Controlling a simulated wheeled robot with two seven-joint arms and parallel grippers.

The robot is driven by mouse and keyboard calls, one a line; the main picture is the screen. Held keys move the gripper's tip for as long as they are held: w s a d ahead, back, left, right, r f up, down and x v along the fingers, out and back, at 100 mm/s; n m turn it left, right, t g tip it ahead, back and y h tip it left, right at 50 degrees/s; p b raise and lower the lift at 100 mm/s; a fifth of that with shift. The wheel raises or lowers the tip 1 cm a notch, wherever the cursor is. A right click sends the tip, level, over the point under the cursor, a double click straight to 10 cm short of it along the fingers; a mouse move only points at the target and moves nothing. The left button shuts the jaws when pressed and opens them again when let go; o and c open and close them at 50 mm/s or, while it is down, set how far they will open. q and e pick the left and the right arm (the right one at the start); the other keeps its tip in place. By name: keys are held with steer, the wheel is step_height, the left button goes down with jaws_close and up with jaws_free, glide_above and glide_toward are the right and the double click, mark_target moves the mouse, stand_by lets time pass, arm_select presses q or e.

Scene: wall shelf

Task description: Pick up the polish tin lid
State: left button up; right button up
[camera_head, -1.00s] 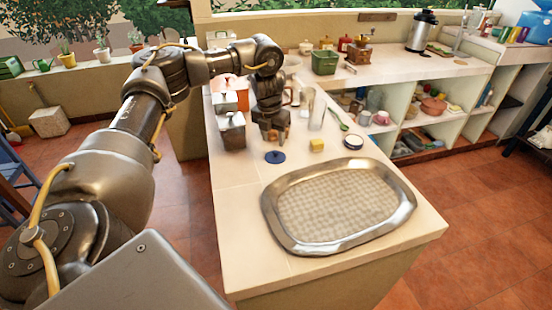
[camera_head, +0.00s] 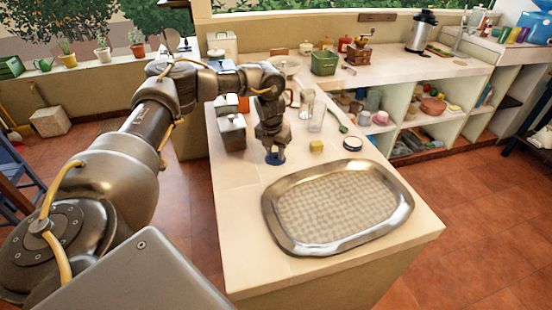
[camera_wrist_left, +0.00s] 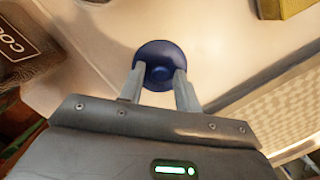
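The polish tin lid appears to be the dark blue disc (camera_head: 275,158) lying on the light counter. In the left wrist view the blue disc (camera_wrist_left: 160,52) lies between and just beyond the two fingertips, which overlap its sides. My left gripper (camera_head: 273,150) points down right over it and hides part of it in the head view. In the left wrist view the fingers (camera_wrist_left: 160,78) are spread apart, with no clear grip on the disc. My right gripper is not in view.
A large metal tray (camera_head: 268,222) fills the counter's near end. A yellow block (camera_head: 316,146) and a round tin (camera_head: 352,143) stand right of the gripper. Glasses (camera_head: 317,115) stand behind.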

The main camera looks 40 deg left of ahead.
arm_select(q)
jaws_close()
